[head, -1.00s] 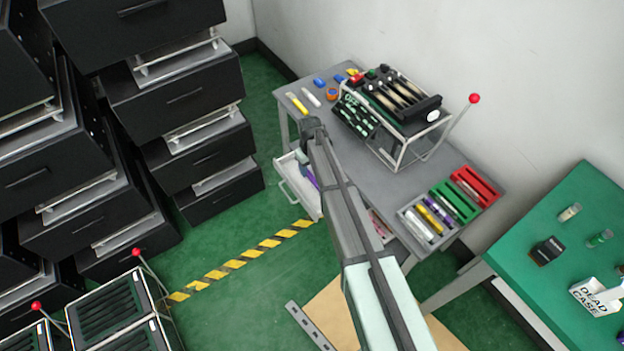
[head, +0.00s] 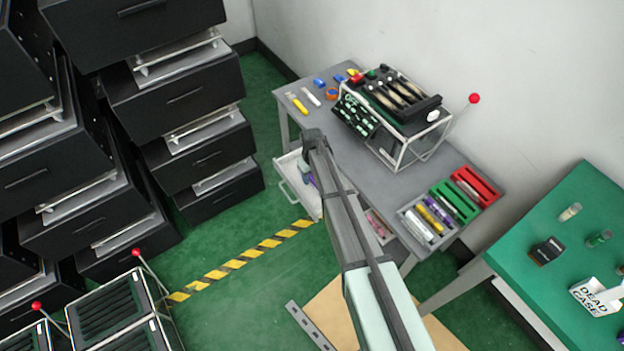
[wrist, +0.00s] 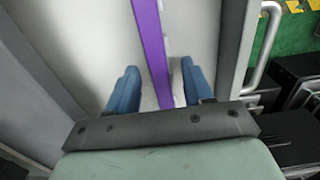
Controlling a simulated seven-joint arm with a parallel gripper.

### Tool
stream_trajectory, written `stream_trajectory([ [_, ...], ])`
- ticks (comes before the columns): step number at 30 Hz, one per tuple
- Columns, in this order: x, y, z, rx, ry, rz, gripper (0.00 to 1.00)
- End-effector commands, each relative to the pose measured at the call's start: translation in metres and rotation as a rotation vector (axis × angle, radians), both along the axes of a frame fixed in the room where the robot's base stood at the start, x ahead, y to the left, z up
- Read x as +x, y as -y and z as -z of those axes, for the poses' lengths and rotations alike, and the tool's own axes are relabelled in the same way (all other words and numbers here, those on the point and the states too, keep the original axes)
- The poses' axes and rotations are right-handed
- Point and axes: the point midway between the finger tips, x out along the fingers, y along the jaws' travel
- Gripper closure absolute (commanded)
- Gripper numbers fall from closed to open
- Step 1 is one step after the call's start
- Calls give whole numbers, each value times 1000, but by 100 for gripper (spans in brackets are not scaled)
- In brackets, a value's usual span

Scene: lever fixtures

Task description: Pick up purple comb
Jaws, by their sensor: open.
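The purple comb (wrist: 150,45) lies in an open, pale drawer (wrist: 95,35). In the wrist view it is a long purple strip running from the top edge down between my fingers. My gripper (wrist: 158,70) is open, with one blue finger on each side of the comb. The comb's lower end passes behind the gripper's dark bar. I cannot tell how far the fingertips are above the drawer floor. In the head view the drawer (head: 287,165) stands out from the grey table, and a bit of purple (head: 313,183) shows beside my arm, which hides the rest.
The drawer's side walls and handle (wrist: 266,40) are close to my gripper. The grey table (head: 385,180) above holds a wire-framed rack (head: 400,105), a red-knobbed lever (head: 474,98) and colored trays (head: 455,198). A second, pink-filled drawer (head: 377,226) is to the right.

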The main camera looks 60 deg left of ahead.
Motion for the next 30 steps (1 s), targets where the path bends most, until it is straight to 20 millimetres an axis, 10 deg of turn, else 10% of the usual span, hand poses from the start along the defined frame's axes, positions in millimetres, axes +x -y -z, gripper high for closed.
stream_trajectory([
  [17,0,0,4,0,0,0,49],
  [30,0,0,4,0,0,0,90],
])
